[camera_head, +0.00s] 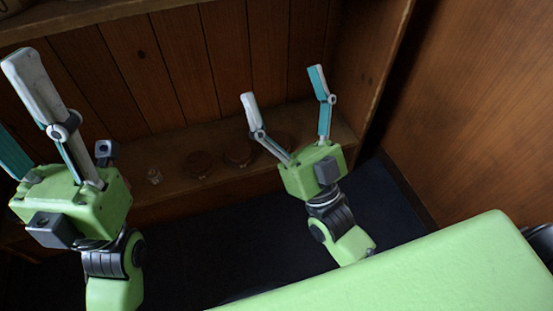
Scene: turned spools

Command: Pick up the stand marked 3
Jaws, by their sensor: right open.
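Low dark reddish-brown round pieces stand in a row on the wooden shelf: one at the left (200,163) and one in the middle (238,154). Another dark round shape (281,140) shows behind my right gripper, partly hidden by its finger. I cannot read a 3 or any other mark on them. My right gripper (282,84) is open and empty, its fingers spread upward in front of the shelf's right part. My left gripper (9,97) is at the left edge, with its fingers wide apart and one partly out of the picture; nothing shows between them.
A small pale object (154,176) sits on the shelf (140,200) left of the round pieces. Plank backing and a right side wall enclose the shelf, with another board above. A wooden panel (470,110) stands at the right. Dark floor (220,240) lies below.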

